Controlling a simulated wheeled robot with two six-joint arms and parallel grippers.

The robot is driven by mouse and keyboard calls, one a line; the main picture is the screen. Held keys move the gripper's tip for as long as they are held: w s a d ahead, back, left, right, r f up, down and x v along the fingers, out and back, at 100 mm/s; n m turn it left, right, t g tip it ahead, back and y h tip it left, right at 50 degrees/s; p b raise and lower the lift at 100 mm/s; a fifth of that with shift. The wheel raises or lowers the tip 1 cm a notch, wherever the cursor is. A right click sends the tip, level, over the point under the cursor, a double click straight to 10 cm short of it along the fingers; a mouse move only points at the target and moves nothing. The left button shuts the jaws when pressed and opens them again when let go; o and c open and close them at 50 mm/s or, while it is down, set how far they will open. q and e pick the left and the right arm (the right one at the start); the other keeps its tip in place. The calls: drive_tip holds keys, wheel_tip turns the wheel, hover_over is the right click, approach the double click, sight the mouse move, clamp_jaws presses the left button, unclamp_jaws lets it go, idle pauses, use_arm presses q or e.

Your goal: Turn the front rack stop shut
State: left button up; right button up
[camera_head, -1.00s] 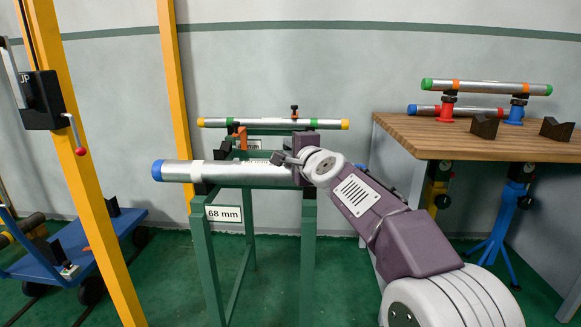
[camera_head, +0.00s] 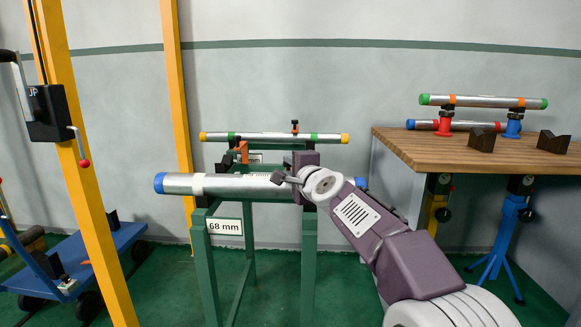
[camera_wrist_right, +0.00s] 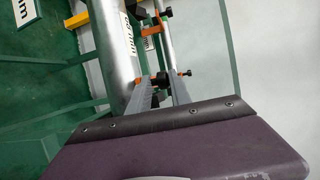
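The front rack is a green stand (camera_head: 205,260) with a "68 mm" label, and a thick grey pipe (camera_head: 235,185) with blue ends lies on it. My right gripper (camera_head: 283,179) is at this pipe's right part, its fingers pointing left. The front stop is mostly hidden behind my wrist in the head view. In the right wrist view a black knob (camera_wrist_right: 162,78) shows between the tips of my two grey fingers (camera_wrist_right: 160,90). Whether they press on it is unclear. An orange stop part (camera_head: 241,150) stands behind the pipe's left half. My left gripper is not in view.
A thinner pipe (camera_head: 222,136) with yellow ends lies on the rack behind, with an orange stop and black knob (camera_head: 295,127). A wooden bench (camera_head: 440,155) with pipes is at right. Yellow posts (camera_head: 85,200) and a blue cart (camera_head: 105,247) are at left.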

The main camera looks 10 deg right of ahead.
drive_tip(key=shift+s+f, duration=0.1)
drive_tip(key=shift+f, duration=0.15)
drive_tip(key=s+d+r, duration=0.1)
drive_tip(key=s, duration=0.7)
drive_tip(key=shift+s+r+b, duration=0.15)
drive_tip(key=shift+s+b, duration=0.2)
drive_tip(key=shift+s, duration=0.05)
